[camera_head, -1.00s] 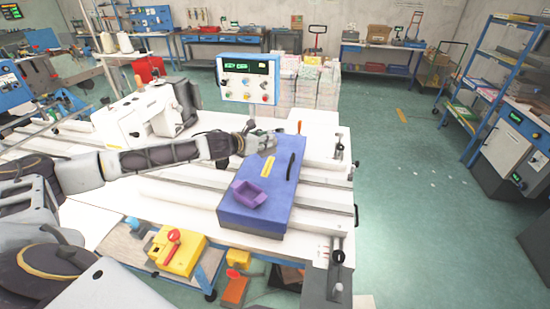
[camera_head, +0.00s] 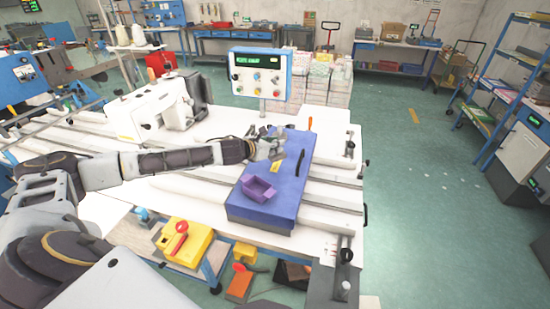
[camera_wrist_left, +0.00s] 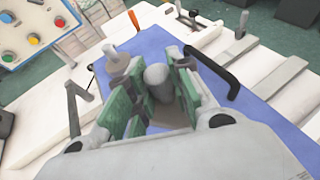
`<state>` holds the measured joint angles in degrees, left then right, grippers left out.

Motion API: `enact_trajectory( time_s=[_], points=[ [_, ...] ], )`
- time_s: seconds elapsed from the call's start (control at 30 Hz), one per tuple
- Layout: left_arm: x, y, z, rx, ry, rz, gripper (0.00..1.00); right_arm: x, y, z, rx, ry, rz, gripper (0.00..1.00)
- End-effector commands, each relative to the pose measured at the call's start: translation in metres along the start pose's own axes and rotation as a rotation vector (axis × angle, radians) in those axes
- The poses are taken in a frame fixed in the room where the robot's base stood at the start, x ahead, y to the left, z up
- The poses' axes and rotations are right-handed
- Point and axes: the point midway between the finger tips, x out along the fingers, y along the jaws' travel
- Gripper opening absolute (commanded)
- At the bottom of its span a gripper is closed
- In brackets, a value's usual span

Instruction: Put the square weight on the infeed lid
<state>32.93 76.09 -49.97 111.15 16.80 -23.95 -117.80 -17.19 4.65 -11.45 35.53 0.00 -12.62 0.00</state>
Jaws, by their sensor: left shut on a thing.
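The infeed lid seems to be the long blue cover (camera_head: 285,185) on the white table, with a black bar handle (camera_head: 300,162). The lid also fills the middle of the left wrist view (camera_wrist_left: 150,42). My left gripper (camera_head: 277,152) is over its far left part, beside the handle. In the left wrist view its green-padded fingers (camera_wrist_left: 150,95) are shut on a grey piece with a rounded knob (camera_wrist_left: 157,76), apparently the square weight. Its lower part is mostly hidden, and I cannot tell whether it touches the lid. My right gripper is not in view.
A white sewing machine (camera_head: 155,107) stands left, and a control panel (camera_head: 258,75) stands behind. A yellow box with a red knob (camera_head: 187,243) is below the table's front. White rails run across the table.

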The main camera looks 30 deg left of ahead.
Motion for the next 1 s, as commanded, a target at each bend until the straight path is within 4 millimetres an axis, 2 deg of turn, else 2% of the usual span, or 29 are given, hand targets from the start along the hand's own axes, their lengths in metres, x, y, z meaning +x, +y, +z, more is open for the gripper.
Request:
enact_trajectory(
  time_s=[0.17,0.63,1.0],
  points=[
    [0.005,0.001,-0.011,0.001,-0.005,0.001,0.00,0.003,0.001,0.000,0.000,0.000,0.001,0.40],
    [0.007,0.000,-0.014,0.001,-0.005,0.000,0.00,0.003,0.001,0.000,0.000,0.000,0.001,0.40],
    [0.018,0.000,-0.041,0.000,-0.004,0.000,0.00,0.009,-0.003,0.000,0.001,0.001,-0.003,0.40]
  ],
)
